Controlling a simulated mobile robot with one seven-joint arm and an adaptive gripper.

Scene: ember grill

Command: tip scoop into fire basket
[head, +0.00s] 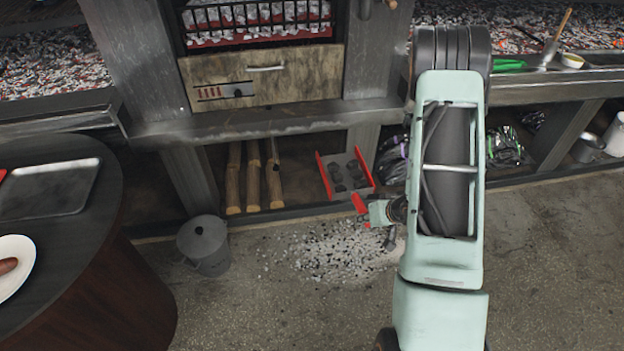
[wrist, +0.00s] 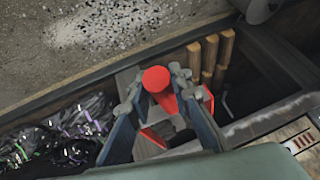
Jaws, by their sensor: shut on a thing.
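My gripper (head: 372,209) is low in front of the shelf under the grill counter. Its fingers (wrist: 155,88) are shut on a red handle (wrist: 156,78), whose rounded end shows between them in the wrist view; it also shows in the head view (head: 359,202). Right behind it, a grey, red-sided tray-like scoop (head: 323,172) holds several dark coal lumps in the lower shelf opening. Whether handle and scoop are joined is hidden. The scoop looks level. The fire basket (head: 257,28), with black bars and pale ash over red embers, is up at the back, above a drawer.
Ash and coal bits (head: 345,250) litter the floor. A grey lidded bucket (head: 204,245) and round dark table (head: 100,262) are at left. The counter edge (head: 270,122) overhangs the shelf.

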